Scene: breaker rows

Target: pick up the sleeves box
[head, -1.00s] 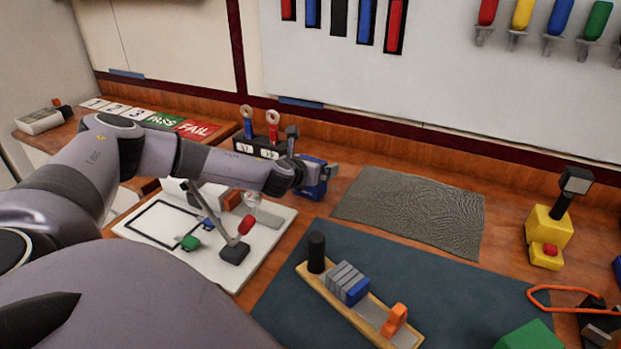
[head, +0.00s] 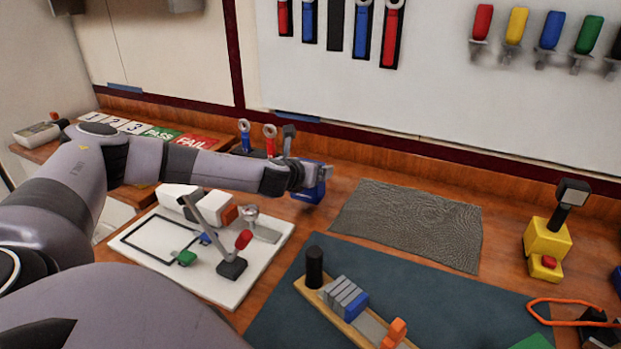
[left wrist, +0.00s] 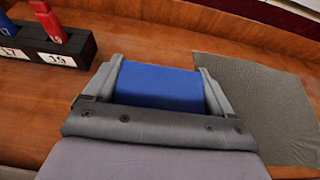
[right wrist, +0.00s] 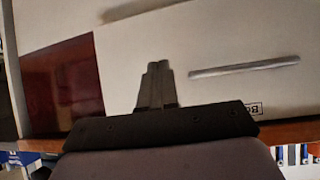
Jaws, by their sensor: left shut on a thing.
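A small blue box (head: 312,187), which I take for the sleeves box, is between the fingers of my left gripper (head: 318,172) in the head view, behind the white board and left of the grey mat. In the left wrist view the blue box (left wrist: 158,88) fills the space between the two grey fingers, one on each side. No label on it can be read. I cannot tell whether its underside touches the table. My right gripper (right wrist: 157,86) shows only in the right wrist view, fingers together and empty, facing a pale wall panel.
A black holder (left wrist: 45,45) with red and blue tools stands left of the box. The grey ribbed mat (head: 410,225) lies bare to the right. A white board (head: 160,270) with a lever is in front. A wooden rail (head: 350,325) and yellow device (head: 547,240) stand farther right.

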